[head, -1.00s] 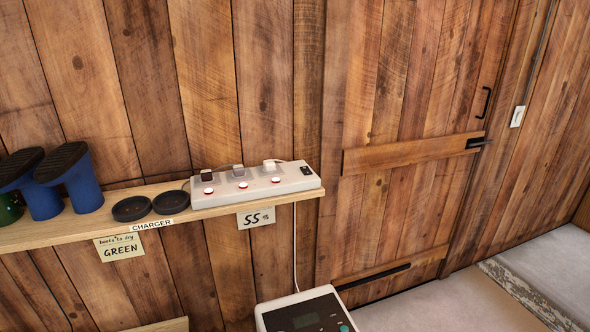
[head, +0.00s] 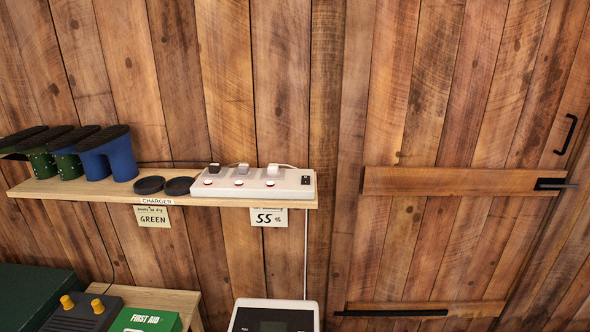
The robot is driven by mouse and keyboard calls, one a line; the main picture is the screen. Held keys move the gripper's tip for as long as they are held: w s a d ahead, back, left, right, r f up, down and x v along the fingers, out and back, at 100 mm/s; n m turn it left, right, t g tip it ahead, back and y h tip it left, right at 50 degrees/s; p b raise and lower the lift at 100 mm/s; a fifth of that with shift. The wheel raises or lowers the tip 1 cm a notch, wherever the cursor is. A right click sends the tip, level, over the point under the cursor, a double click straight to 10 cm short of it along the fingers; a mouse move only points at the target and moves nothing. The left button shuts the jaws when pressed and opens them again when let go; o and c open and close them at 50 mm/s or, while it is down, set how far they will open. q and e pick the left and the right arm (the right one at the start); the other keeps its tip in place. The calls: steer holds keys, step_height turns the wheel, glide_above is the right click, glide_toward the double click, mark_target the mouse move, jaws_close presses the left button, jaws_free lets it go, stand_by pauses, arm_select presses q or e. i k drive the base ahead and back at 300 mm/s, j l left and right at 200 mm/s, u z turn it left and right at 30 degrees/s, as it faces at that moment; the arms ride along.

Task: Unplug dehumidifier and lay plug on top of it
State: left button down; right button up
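A white power strip (head: 253,185) lies on the right end of the wall shelf. Three plugs stand in it: a dark one (head: 214,168) at left, a grey one (head: 243,169) in the middle and a white one (head: 273,169) at right. Each has a round red-rimmed switch in front. The dehumidifier (head: 274,312) is a white box with a dark display panel, below the shelf and cut off by the lower edge. A white cord (head: 306,255) runs down from the strip's right end toward it. Neither gripper is in view.
The wooden shelf (head: 100,189) also holds blue boots (head: 122,160), green boots (head: 70,165) and two dark round pads (head: 150,185). Notes reading "GREEN" (head: 152,217) and "55 %" (head: 269,217) hang below. A green first aid box (head: 147,320) stands lower left. A closed wooden door (head: 440,230) is at right.

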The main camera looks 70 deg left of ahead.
mark_target(272, 168)
steer(key=i+u, duration=0.7)
steer(key=u, duration=0.2)
steer(key=i+l+u, duration=0.15)
steer(key=i+u, duration=0.15)
steer(key=u, duration=0.15)
steer(key=i+u, duration=0.2)
steer(key=u, duration=0.3)
steer(key=i+l+u, duration=0.1)
steer(key=u, duration=0.35)
steer(key=i+l+u, duration=0.15)
steer(key=u, duration=0.35)
steer(key=i+l+u, duration=0.15)
steer(key=u, duration=0.35)
steer(key=l+u, duration=0.3)
steer(key=u, duration=0.15)
steer(key=i+l+u, duration=0.1)
steer(key=l+u, duration=0.2)
steer(key=u, duration=0.2)
steer(key=l+u, duration=0.25)
steer(key=u, duration=0.15)
steer(key=l+u, duration=0.25)
steer(key=u, duration=0.15)
steer(key=l+u, duration=0.9)
steer(key=k, duration=0.05)
